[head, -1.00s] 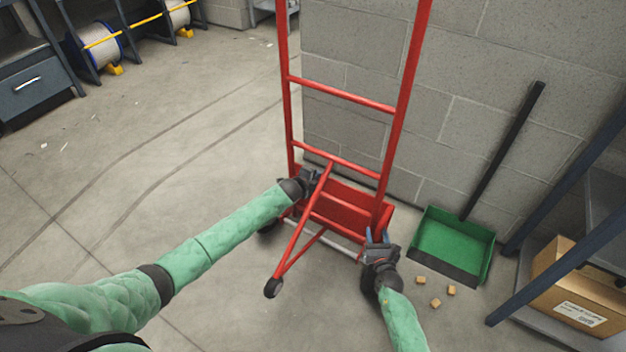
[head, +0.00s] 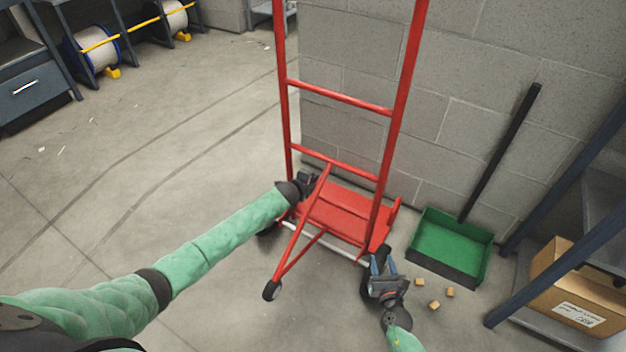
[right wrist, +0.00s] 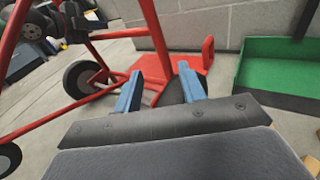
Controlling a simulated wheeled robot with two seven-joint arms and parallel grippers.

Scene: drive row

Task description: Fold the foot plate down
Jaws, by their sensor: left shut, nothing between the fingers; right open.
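The red hand truck (head: 335,98) stands upright near the block wall. Its red foot plate (head: 340,212) shows behind the lower frame, its broad face lit and lying low; I cannot tell if it is fully flat on the floor. The plate also shows in the right wrist view (right wrist: 160,66), beyond the fingers. My left gripper (head: 311,180) is shut and empty at the lower frame, by the left rail; its fingertips are hard to see. My right gripper (head: 382,262) is open and empty, in front of the right wheel and short of the plate.
A green dustpan (head: 450,240) with a black handle stands against the wall at the right. Several small wooden blocks (head: 434,305) lie in front of it. A cardboard box (head: 575,290) sits on a shelf at far right.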

